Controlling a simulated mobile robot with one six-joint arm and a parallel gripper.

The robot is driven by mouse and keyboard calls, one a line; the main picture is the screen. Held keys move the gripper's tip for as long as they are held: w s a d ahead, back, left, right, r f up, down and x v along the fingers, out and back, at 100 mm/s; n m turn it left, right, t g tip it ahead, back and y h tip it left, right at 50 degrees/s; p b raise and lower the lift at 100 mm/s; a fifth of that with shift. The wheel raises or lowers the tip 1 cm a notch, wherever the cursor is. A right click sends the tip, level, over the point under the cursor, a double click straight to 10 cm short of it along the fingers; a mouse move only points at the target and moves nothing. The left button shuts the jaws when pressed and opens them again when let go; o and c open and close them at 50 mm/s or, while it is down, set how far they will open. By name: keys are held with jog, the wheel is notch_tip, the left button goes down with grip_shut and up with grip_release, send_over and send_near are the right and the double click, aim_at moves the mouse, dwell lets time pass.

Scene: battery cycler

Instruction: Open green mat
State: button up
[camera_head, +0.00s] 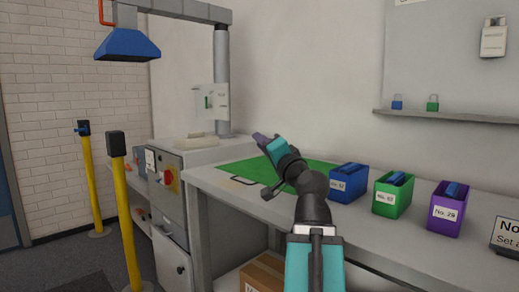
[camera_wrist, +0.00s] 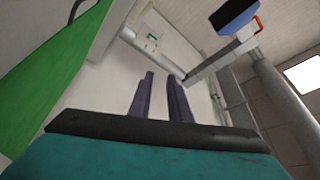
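The green mat (camera_head: 236,168) lies flat on the grey workbench, spread out behind and to both sides of my arm, which hides part of it. A dark loop-like outline (camera_head: 243,180) shows at its near left edge. My gripper (camera_head: 260,137) is raised above the mat, tilted up towards the wall. Its two purple fingers (camera_wrist: 161,76) are a little apart with nothing between them, and they do not touch the mat.
Blue (camera_head: 347,186), green (camera_head: 391,197) and purple (camera_head: 447,211) bins stand on the bench (camera_head: 365,235) to the right. A grey cabinet (camera_head: 172,195) and yellow posts (camera_head: 128,215) stand left. A blue extraction hood (camera_head: 127,45) hangs at upper left. A shelf with small padlocks is at right.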

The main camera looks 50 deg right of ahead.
jog(key=shift+b+v, duration=1.85)
jog(key=shift+b, duration=0.1)
jog(key=shift+a, duration=0.1)
